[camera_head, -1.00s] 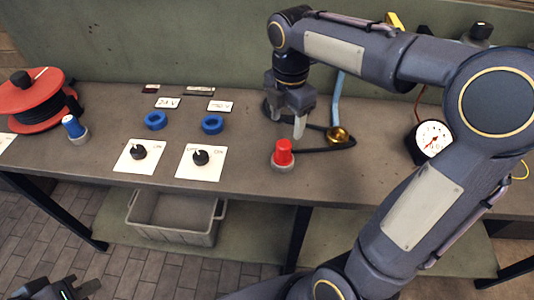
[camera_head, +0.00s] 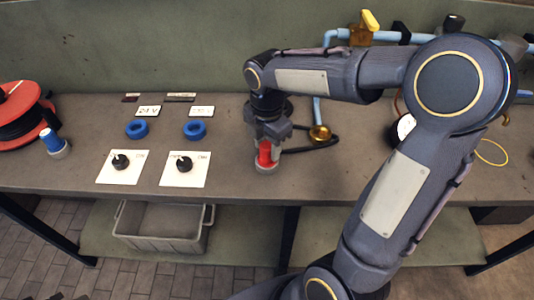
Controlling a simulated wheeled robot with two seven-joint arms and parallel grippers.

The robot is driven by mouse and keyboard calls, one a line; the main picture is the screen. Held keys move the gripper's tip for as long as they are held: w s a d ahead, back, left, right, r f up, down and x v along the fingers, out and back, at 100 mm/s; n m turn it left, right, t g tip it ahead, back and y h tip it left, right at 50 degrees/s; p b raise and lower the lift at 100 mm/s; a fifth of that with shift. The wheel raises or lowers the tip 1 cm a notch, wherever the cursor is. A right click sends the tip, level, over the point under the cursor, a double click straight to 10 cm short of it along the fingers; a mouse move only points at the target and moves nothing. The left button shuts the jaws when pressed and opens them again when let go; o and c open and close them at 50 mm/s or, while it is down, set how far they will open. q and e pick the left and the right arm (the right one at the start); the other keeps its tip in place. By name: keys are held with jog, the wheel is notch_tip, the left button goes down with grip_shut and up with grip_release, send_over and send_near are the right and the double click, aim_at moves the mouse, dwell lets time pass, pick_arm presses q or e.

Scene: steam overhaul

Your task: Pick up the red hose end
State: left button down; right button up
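The red hose end (camera_head: 265,153) stands upright in a light grey round holder (camera_head: 267,167) on the bench, right of the white dial cards. My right gripper (camera_head: 268,150) points down over it, with its fingers at either side of the red body. The fingers partly hide the red hose end. I cannot tell whether they touch it or are closed on it.
A blue hose end (camera_head: 51,141) stands in its holder at the left, beside a red cable reel (camera_head: 20,118). Two blue rings (camera_head: 195,130) and two dial cards (camera_head: 184,168) lie on the bench. A brass fitting (camera_head: 320,133) and dark hose lie just right of my gripper. A grey bin (camera_head: 165,243) sits below.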

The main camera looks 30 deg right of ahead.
jog(key=c, duration=0.7)
jog(key=shift+r, duration=0.5)
notch_tip(320, 180, up, 2)
jog(key=shift+w+r, duration=0.1)
jog(key=shift+r, duration=0.1)
jog(key=s+d+r, duration=0.1)
jog(key=s+r, duration=0.2)
jog(key=s, duration=0.1)
jog(key=s+d+r, duration=0.1)
jog(key=s+r, duration=0.2)
jog(key=s, duration=0.2)
jog(key=s+d+r, duration=0.1)
jog(key=s+r, duration=0.2)
jog(key=s, duration=0.2)
jog(key=shift+d+r, duration=0.1)
jog(key=shift+r, duration=0.2)
jog(key=shift+w+f+b, duration=0.1)
jog(key=shift+b, duration=0.25)
